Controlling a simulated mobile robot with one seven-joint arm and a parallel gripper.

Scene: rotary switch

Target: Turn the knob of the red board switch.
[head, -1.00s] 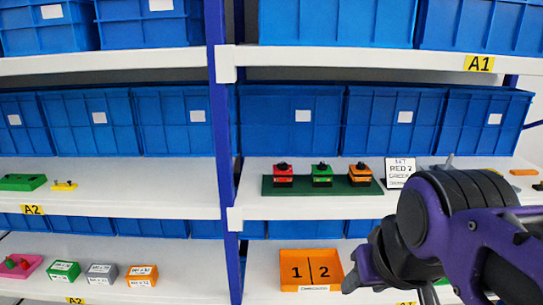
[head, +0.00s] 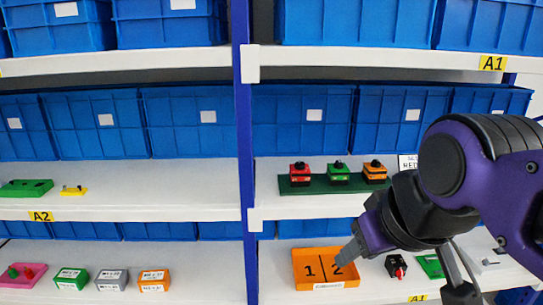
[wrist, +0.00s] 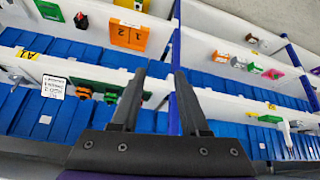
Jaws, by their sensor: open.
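The red board switch (head: 300,174) is a red block with a black knob. It stands at the left end of a dark green board (head: 340,184) on the middle shelf, beside a green switch (head: 339,173) and an orange switch (head: 374,172). My gripper (wrist: 160,72) is open and empty, its two dark fingers apart in the wrist view. In the head view it hangs below and right of the board, in front of the lower shelf, touching none of the switches. In the wrist view the scene is upside down and a finger partly covers the board's row.
On the lower shelf are an orange tray (head: 326,281) marked 1 and 2, and a black box with a red knob (head: 397,267). A blue upright post (head: 245,140) stands left of the board. Blue bins (head: 303,120) line the back. The shelf above (head: 370,57) limits height.

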